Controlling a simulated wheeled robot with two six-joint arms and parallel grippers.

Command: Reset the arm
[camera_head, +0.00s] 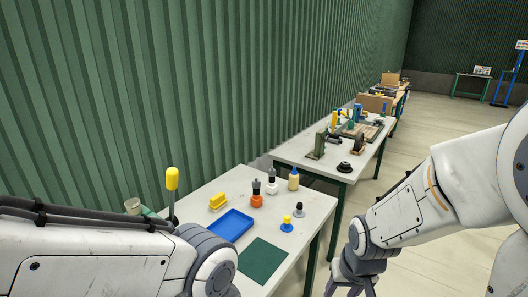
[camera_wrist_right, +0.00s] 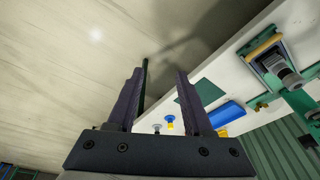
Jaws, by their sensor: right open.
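My right arm (camera_head: 455,190) comes in from the right in the head view, bent downward. Its gripper (camera_head: 350,283) hangs low at the bottom edge, right of the near table and over the floor. In the right wrist view the two dark fingers (camera_wrist_right: 158,75) stand apart with nothing between them. My left arm (camera_head: 90,255) crosses the bottom left of the head view. Its gripper is not visible there.
The near table (camera_head: 318,204) carries a blue tray (camera_head: 231,226), a green mat (camera_head: 263,260), a yellow block (camera_head: 218,202) and several small bottles. A second table (camera_head: 292,150) with tools stands behind. The floor (camera_head: 430,260) at right is clear.

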